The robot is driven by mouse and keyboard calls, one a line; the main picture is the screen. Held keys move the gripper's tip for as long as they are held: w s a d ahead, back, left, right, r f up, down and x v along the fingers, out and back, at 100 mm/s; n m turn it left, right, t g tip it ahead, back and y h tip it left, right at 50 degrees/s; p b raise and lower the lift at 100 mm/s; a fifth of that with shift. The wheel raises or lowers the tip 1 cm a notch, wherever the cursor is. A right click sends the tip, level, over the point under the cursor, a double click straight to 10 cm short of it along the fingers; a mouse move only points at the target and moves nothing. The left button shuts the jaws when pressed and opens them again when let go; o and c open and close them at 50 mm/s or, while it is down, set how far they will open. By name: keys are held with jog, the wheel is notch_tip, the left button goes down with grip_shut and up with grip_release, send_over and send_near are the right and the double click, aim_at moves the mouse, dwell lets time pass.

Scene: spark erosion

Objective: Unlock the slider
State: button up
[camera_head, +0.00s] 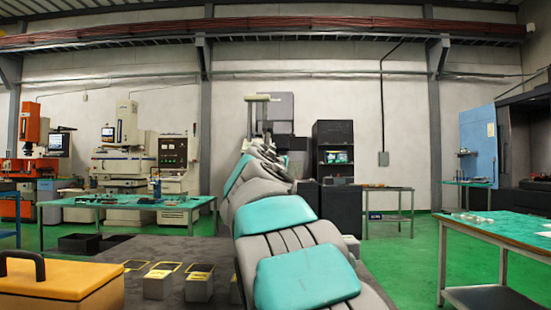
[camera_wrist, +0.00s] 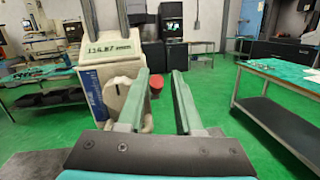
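In the wrist view a beige, rounded device (camera_wrist: 112,85) with a green readout strip (camera_wrist: 109,50) showing about "136.87 mm" stands just left of and beyond my gripper (camera_wrist: 160,72). The left finger overlaps the device in the picture; contact cannot be told. In the head view my arm hides most of this area.
A green-topped table (camera_head: 505,226) stands at the right, another (camera_head: 130,201) at the left. Machines (camera_head: 125,150) line the back wall. A yellow case (camera_head: 60,285) and open boxes (camera_head: 162,283) lie at lower left. Green floor (camera_head: 400,250) is clear right of my arm.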

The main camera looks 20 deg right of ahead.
jog(key=shift+s+a, duration=0.1)
jog(key=r+v, duration=0.1)
jog(key=v, duration=0.6)
jog(key=shift+s+f+b, duration=0.25)
jog(key=shift+f+b, duration=0.15)
jog(key=shift+f, duration=0.15)
jog(key=shift+a, duration=0.1)
